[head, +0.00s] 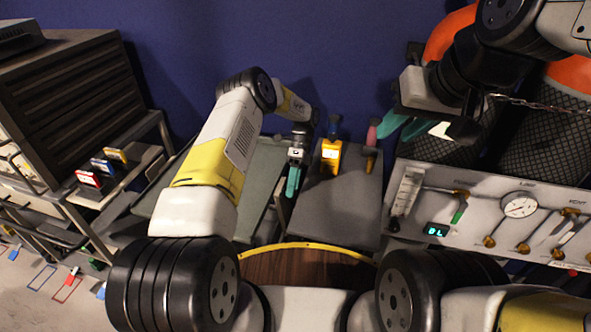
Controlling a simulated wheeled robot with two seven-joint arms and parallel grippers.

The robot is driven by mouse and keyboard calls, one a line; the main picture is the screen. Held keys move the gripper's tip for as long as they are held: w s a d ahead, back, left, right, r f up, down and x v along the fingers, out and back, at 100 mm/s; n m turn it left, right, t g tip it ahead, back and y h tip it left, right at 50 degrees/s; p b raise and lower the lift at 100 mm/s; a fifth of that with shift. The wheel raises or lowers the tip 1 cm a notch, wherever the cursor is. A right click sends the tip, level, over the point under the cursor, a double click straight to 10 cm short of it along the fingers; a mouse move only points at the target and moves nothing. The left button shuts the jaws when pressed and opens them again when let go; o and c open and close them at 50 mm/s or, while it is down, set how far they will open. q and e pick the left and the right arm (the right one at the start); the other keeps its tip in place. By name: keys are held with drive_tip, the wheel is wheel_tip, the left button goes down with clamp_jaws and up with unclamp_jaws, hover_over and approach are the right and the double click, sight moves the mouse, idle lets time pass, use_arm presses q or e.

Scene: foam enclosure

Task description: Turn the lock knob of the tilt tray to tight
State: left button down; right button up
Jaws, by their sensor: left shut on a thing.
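The tilt tray (262,172) is the grey-green sloping panel in the middle of the head view, partly hidden behind my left arm. My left gripper (292,187) points down at the tray's right edge. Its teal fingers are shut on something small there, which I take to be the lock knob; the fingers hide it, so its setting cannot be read. My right gripper (405,127) is raised at the upper right, clear of the tray. Its teal fingers are apart and nothing shows between them.
A grey bench top (335,205) right of the tray carries a yellow instrument (331,156) and a pink-handled tool (372,140). A gauge panel (480,210) stands at right, near tanks. A drawer cabinet (75,100) is at left. A yellow-rimmed wooden surface (305,268) lies in front.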

use_arm(q)
drive_tip(key=shift+s+f, duration=0.1)
drive_tip(key=shift+f, duration=0.05)
drive_tip(key=c, duration=0.9)
unclamp_jaws()
drive_tip(key=v, duration=0.8)
